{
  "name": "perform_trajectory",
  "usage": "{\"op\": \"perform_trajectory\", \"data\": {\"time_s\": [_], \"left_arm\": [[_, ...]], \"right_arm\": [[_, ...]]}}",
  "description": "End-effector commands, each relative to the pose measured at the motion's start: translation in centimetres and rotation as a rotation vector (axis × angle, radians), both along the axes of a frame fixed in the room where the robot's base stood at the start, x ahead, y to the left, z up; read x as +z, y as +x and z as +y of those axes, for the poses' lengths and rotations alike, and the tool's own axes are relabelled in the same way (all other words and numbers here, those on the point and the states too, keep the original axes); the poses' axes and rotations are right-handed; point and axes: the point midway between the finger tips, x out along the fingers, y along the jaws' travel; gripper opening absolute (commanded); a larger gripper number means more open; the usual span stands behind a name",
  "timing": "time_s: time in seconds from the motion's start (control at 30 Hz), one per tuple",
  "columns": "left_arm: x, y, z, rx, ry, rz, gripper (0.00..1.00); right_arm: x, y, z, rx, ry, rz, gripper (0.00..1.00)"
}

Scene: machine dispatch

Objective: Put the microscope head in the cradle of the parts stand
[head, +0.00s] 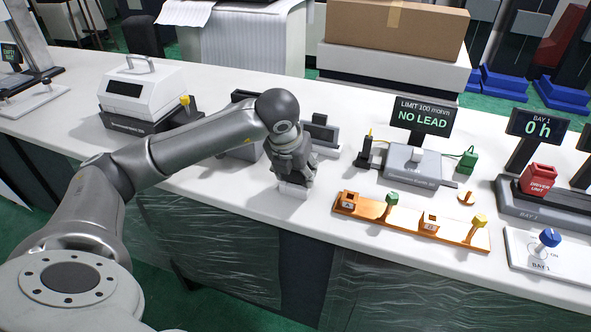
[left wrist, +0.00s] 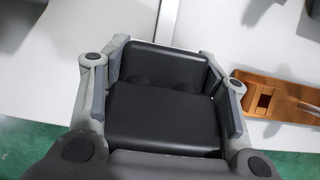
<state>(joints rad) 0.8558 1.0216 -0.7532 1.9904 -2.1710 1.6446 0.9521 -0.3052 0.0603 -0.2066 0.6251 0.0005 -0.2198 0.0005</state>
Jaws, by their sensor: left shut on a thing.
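My left gripper (head: 293,178) is shut on a block-like thing that appears to be the microscope head. In the left wrist view this head (left wrist: 163,115) is black and boxy, between the two grey finger pads. In the head view a pale lower part (head: 293,190) shows below the fingers, low over the white counter; whether it touches is unclear. A dark stand with a grey base (head: 322,134) is just behind and right of the gripper; it may be the parts stand. Its cradle cannot be made out clearly. My right gripper is not in view.
An orange rack (head: 408,219) with coloured knobs lies to the right, and also shows in the left wrist view (left wrist: 275,100). A grey device (head: 411,163) with a "NO LEAD" display stands behind it. A white machine (head: 141,92) stands left. Bare counter (head: 225,195) lies left of the gripper.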

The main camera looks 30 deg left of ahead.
Motion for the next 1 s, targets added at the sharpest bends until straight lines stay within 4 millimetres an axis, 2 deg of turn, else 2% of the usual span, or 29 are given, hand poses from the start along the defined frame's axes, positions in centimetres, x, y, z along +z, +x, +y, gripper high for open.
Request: {"op": "perform_trajectory", "data": {"time_s": [0.07, 0.1, 0.27, 0.5, 0.6, 0.67, 0.77, 1.0], "left_arm": [[-0.4, 0.0, 0.0, 0.000, 0.000, -0.002, 0.20], [-0.2, 0.0, 0.0, 0.000, 0.000, -0.002, 0.57], [-0.2, 0.0, 0.0, 0.000, 0.000, -0.001, 0.78], [-0.2, 0.0, 0.0, 0.000, 0.000, 0.000, 0.79], [-0.2, 0.0, 0.0, 0.000, 0.000, 0.001, 0.79], [0.0, -0.1, 0.0, 0.000, 0.000, 0.000, 0.79], [0.9, -0.4, -0.2, -0.002, -0.001, -0.002, 0.79], [4.5, -1.8, -0.4, -0.001, -0.001, -0.004, 0.79]], "right_arm": [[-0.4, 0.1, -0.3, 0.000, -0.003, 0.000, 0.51], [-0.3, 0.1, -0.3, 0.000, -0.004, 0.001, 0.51], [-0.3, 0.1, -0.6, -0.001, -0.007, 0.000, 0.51], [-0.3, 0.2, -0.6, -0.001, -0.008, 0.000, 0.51], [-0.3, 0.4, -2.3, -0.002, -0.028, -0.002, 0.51], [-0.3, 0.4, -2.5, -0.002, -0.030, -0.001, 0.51], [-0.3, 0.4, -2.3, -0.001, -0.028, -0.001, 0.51], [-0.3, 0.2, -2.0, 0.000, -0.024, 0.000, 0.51]]}}
